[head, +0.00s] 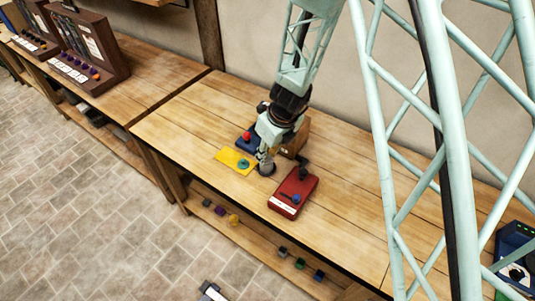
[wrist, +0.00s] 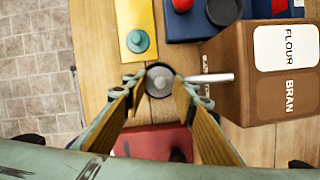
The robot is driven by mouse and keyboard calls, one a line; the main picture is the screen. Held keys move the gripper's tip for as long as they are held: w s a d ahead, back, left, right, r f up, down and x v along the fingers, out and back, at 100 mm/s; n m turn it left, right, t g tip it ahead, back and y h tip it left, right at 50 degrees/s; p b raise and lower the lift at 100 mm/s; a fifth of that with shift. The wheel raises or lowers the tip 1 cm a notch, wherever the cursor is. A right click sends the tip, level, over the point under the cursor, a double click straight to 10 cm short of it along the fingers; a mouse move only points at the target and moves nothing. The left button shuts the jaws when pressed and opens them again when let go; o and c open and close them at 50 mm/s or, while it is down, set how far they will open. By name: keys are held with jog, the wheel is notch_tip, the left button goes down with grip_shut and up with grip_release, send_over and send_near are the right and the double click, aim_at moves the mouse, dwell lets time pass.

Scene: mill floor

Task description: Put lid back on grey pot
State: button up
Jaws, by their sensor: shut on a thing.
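My gripper (wrist: 161,84) points down over the bench and is shut on a small round grey piece. This grey piece (wrist: 159,88), disc-like with a darker centre, looks like the lid of the grey pot. In the head view my gripper (head: 266,165) is low over the wood, between a yellow block and a red block. A dark grey round shape (head: 267,171) shows at its tip.
The yellow block (wrist: 130,14) carries a teal round piece (wrist: 138,41). A blue block (wrist: 180,28) with a red knob (wrist: 182,5) and a brown flour-and-bran box (wrist: 237,100) stand close right. The red block (head: 281,204) is near the front. Bare bench (head: 350,205) lies right.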

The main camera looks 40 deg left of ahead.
dwell(0.4)
jog(key=o, duration=0.8)
jog(key=shift+o, duration=0.4)
jog(key=o, duration=0.5)
jog(key=shift+c, duration=0.2)
jog(key=shift+r, duration=0.15)
